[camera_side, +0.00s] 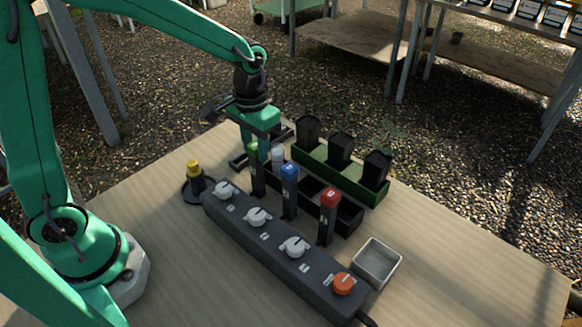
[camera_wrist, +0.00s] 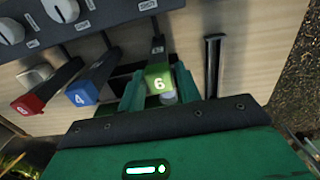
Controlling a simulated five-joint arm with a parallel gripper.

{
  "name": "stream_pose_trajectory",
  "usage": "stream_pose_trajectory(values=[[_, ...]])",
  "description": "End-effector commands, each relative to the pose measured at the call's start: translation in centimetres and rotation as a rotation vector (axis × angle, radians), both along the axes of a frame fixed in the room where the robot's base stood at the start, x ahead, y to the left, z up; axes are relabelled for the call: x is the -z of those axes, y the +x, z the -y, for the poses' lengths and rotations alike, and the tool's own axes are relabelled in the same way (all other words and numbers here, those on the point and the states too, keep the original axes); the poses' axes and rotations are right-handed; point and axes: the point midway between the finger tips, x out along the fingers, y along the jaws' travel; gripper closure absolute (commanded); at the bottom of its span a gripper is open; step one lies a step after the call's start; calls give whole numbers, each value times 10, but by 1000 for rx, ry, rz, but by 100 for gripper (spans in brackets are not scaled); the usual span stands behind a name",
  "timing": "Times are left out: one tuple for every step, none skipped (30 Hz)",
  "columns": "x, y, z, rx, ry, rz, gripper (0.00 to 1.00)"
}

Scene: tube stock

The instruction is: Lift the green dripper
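The green dripper (camera_side: 253,149) is a dark upright stake with a green top, at the far left end of the row of coloured drippers. In the wrist view its green top (camera_wrist: 159,78) carries the number 6. My gripper (camera_side: 259,143) points down at its upper end. In the wrist view the fingers of my gripper (camera_wrist: 160,84) stand one on each side of the green top, with a narrow gap visible; they look open. In the side view the fingers partly hide the dripper.
Blue (camera_side: 290,171) and red (camera_side: 329,198) drippers stand nearby, with a pale-topped piece (camera_side: 278,153) close behind. A dark knobbed control strip (camera_side: 270,244) lies in front. A green tray (camera_side: 330,172) with black pots is behind. A grey square dish (camera_side: 377,263) and yellow-topped piece (camera_side: 194,169) flank the strip.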

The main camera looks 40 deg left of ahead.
Motion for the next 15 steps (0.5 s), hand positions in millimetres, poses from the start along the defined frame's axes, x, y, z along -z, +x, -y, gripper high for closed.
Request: stream_pose_trajectory(values=[[0, 0, 0, 0, 0, 0, 77], [0, 0, 0, 0, 0, 0, 82], [0, 0, 0, 0, 0, 0, 90], [0, 0, 0, 0, 0, 0, 96], [0, 0, 0, 0, 0, 0, 96], [0, 0, 0, 0, 0, 0, 97], [0, 0, 0, 0, 0, 0, 97], [0, 0, 0, 0, 0, 0, 97], [0, 0, 0, 0, 0, 0, 97], [0, 0, 0, 0, 0, 0, 97], [0, 0, 0, 0, 0, 0, 97], [0, 0, 0, 0, 0, 0, 97], [-1, 0, 0, 0, 0, 1, 97], [-1, 0, 0, 0, 0, 1, 97], [-2, 0, 0, 0, 0, 1, 97]])
